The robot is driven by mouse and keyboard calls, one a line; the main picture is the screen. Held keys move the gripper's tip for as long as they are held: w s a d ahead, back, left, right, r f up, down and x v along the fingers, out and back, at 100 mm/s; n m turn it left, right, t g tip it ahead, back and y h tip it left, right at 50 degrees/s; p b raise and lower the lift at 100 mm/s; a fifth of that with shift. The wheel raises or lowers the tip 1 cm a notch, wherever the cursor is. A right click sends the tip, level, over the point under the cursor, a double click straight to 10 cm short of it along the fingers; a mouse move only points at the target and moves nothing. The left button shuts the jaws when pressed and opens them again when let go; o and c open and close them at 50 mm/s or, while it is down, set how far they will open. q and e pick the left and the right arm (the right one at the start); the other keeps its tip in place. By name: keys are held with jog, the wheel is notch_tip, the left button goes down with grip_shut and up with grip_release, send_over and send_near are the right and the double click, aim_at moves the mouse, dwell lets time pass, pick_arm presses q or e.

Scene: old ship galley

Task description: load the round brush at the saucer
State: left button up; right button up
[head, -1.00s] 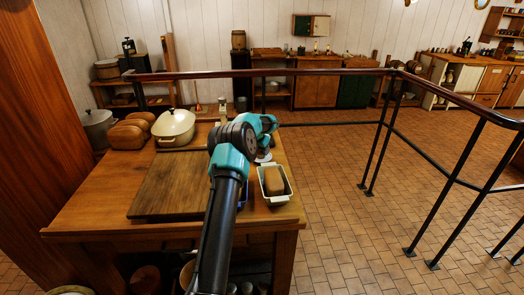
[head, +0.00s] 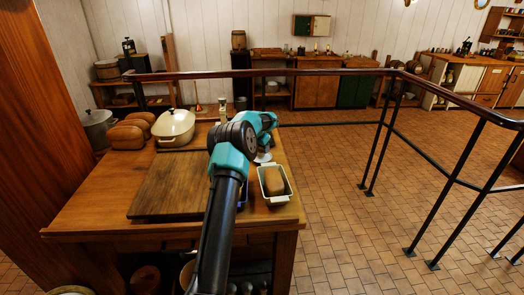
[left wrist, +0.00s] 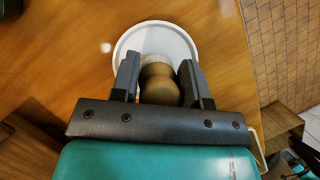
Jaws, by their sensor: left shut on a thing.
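The round brush (left wrist: 160,88) has a turned wooden handle and pale bristles. My left gripper (left wrist: 158,72) is shut on its handle in the left wrist view. The bristle end lies over the white round saucer (left wrist: 156,38), which stands on the wooden table. I cannot tell whether the bristles touch the saucer. In the head view, the saucer's pale edge (head: 263,157) shows beside my left wrist, and my arm hides the brush and most of the gripper. My right gripper is not in view.
A white loaf tin (head: 287,195) stands at the table's right edge. A dark wooden board (head: 165,187) lies left of my arm. A cream lidded pot (head: 175,127) and brown loaves (head: 125,137) are at the back left. A railing (head: 330,72) runs behind the table.

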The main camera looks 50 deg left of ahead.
pick_arm(q)
jog(key=shift+r, duration=2.8)
